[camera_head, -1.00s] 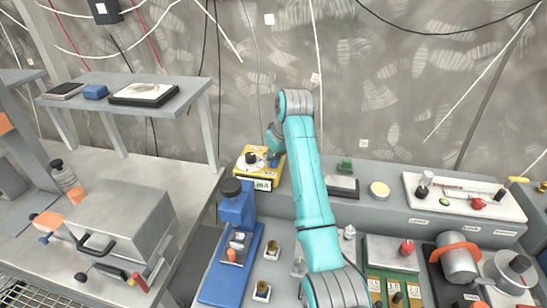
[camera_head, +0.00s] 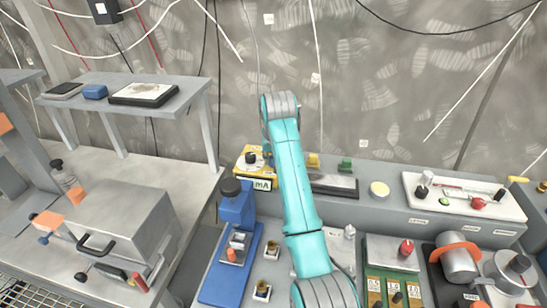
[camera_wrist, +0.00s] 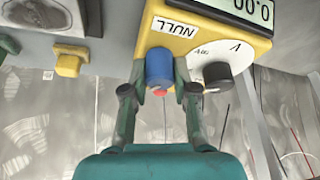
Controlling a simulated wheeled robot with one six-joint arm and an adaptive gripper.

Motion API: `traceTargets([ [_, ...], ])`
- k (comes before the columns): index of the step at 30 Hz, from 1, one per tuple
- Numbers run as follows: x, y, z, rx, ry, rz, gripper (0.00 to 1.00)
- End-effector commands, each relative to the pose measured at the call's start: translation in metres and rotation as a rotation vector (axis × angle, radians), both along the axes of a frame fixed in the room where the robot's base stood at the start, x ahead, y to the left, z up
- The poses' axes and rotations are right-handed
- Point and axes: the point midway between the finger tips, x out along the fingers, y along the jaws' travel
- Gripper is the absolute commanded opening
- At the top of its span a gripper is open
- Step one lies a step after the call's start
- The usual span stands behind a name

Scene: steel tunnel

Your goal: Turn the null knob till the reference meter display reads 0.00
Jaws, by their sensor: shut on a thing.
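The yellow reference meter (camera_head: 241,168) stands on the rear ledge in the head view; my arm covers its right part. In the wrist view the meter (camera_wrist: 206,40) appears upside down. Its blue null knob (camera_wrist: 159,66) sits beside the NULL label (camera_wrist: 174,28), with a small red mark at its end. My gripper (camera_wrist: 160,80) has one finger on each side of the knob and is shut on it. The display (camera_wrist: 250,8) is cut by the top edge; its visible digits appear to read 0.00. My gripper is hidden in the head view.
The meter's black selector knob (camera_wrist: 217,75) is close beside my finger. A yellow block (camera_wrist: 70,60) sits on the ledge to the left in the wrist view. A blue stand (camera_head: 238,205) is in front of the meter; a white panel (camera_head: 465,195) is far right.

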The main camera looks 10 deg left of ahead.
Motion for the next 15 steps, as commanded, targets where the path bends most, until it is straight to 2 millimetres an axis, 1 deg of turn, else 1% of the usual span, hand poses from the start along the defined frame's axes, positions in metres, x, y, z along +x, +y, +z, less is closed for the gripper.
traceTargets([
  [7, 0.0, -0.0002, 0.0001, 0.0, 0.0, -0.067, 0.0],
  [15, 0.0001, -0.0003, 0.0, -0.001, 0.001, -0.077, 0.0],
])
